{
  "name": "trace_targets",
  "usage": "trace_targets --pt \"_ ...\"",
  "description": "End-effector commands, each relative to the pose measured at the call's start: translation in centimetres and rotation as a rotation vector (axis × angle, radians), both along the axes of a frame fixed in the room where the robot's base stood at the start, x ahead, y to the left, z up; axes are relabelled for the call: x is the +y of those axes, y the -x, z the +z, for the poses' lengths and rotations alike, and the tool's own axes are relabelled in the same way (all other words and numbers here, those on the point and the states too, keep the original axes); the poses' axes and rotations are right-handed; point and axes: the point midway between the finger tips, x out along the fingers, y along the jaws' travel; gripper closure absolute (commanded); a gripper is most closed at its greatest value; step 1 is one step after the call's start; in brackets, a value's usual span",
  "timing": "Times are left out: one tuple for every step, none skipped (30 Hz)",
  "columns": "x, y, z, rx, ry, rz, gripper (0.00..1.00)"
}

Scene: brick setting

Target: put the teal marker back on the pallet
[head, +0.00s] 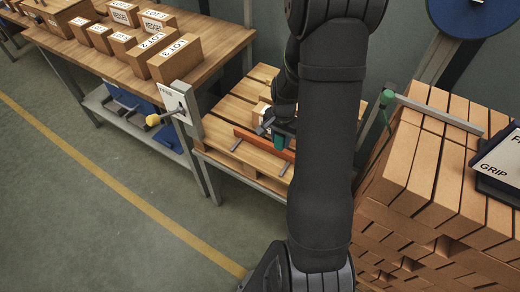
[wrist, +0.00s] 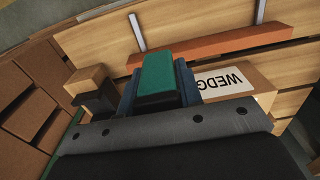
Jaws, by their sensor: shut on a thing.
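The teal marker (wrist: 158,78) is a small teal block held between the two dark fingers of my gripper (wrist: 160,90). In the head view a bit of the marker (head: 280,142) shows below my gripper (head: 277,128), which is shut on it. The pallet (head: 228,112) is a deck of light wooden slats, and its slats also fill the back of the wrist view (wrist: 185,25). The marker is over the pallet, close to an orange-brown bar (head: 258,141). I cannot tell whether the marker touches the slats.
The bar (wrist: 215,47) lies just beyond the marker. A box lettered "WEDG" (wrist: 255,82) is close on the right, and a small wooden block (wrist: 87,80) on the left. Stacked bricks (head: 440,165) stand right of the pallet; a bench with labelled boxes (head: 175,58) stands left.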

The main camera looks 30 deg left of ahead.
Motion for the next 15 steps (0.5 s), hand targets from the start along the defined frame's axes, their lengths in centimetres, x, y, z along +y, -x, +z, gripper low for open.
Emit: trace_targets --pt "1.3 0.3 -0.9 0.003 0.002 0.007 0.82" --pt "2.0 0.4 -1.3 0.002 0.002 0.006 0.82" --pt "2.9 0.6 -1.8 0.003 0.002 0.006 0.82" --pt "3.6 0.7 -2.2 0.002 0.002 0.005 0.82" --pt "4.2 0.8 -2.6 0.002 0.001 0.005 0.82" --pt "4.9 0.9 -3.0 0.002 0.001 0.004 0.82" --pt "5.4 1.0 -3.3 0.001 0.001 0.004 0.82" --pt "5.8 1.0 -3.6 0.001 0.001 0.004 0.82" --pt "6.3 1.1 -3.8 0.001 0.001 0.002 0.82" --pt "6.6 1.2 -4.0 0.001 0.001 0.002 0.82" --pt "6.8 1.2 -4.1 0.001 0.001 0.001 0.82" --pt "7.0 1.2 -4.3 0.001 0.001 0.001 0.82" --pt "7.1 1.2 -4.3 0.001 0.001 0.001 0.82" --pt "7.2 1.2 -4.4 0.001 0.001 0.0 0.82" --pt "7.2 1.2 -4.6 0.001 0.001 0.0 0.82"
